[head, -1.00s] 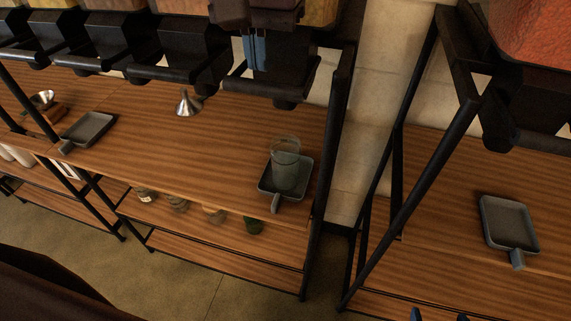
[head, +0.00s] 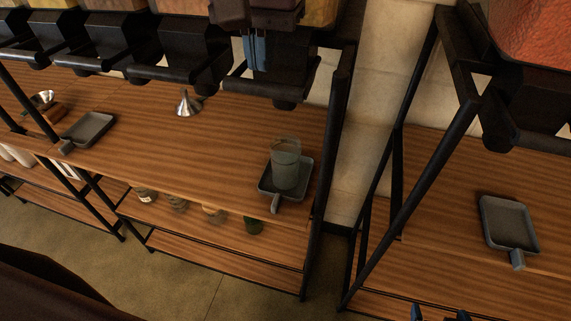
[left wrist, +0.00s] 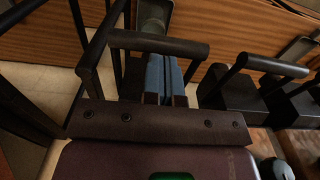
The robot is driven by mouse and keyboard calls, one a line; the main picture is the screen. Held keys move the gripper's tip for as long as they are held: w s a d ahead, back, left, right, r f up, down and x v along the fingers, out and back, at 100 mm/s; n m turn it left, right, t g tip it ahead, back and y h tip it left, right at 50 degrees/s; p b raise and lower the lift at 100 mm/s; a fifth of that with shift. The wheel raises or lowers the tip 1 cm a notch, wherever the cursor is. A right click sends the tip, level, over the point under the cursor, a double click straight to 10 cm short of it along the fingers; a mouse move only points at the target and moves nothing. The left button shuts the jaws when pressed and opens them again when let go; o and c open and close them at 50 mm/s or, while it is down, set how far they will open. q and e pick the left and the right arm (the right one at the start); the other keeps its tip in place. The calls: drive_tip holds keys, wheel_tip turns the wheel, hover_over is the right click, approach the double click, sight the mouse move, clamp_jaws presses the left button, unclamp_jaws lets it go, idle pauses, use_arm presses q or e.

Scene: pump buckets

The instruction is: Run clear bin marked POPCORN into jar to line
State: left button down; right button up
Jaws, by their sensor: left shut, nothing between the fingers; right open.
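A clear jar (head: 286,172) stands upright on a small grey tray (head: 268,194) under the rightmost dispenser of the middle rack. It holds greyish-green-looking contents to below its rim; I cannot make out a line. The black dispenser spout (head: 285,88) is above it. The bin over it is mostly cut off or hidden by my arm, and no POPCORN label is readable. My left gripper (head: 254,52) is shut and empty in front of this dispenser. In the left wrist view its blue fingers (left wrist: 165,80) are by a black bar (left wrist: 160,44); contact is unclear. My right gripper (head: 439,315) is open at the bottom edge.
More black dispensers (head: 190,55) line up to the left. A metal funnel (head: 187,104) and another grey tray (head: 88,130) are on the wooden counter. Several small jars (head: 213,214) sit on the shelf below. A separate rack with a tray (head: 510,224) stands right.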

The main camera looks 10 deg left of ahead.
drive_tip(key=shift+s+f, duration=0.1)
drive_tip(key=shift+s, duration=0.05)
drive_tip(key=shift+s+f, duration=0.2)
drive_tip(key=shift+s, duration=0.1)
use_arm(q)
drive_tip(key=shift+f, duration=0.1)
use_arm(e)
drive_tip(key=shift+w, duration=0.15)
use_arm(q)
drive_tip(key=shift+f+b, duration=0.35)
drive_tip(key=shift+b, duration=0.1)
use_arm(e)
drive_tip(key=shift+w+f, duration=0.25)
drive_tip(key=shift+f, duration=0.05)
drive_tip(key=shift+s, duration=0.1)
use_arm(q)
drive_tip(key=shift+f+b, duration=0.4)
use_arm(e)
drive_tip(key=shift+s+f, duration=0.5)
drive_tip(key=shift+f, duration=0.25)
drive_tip(key=shift+w, duration=0.25)
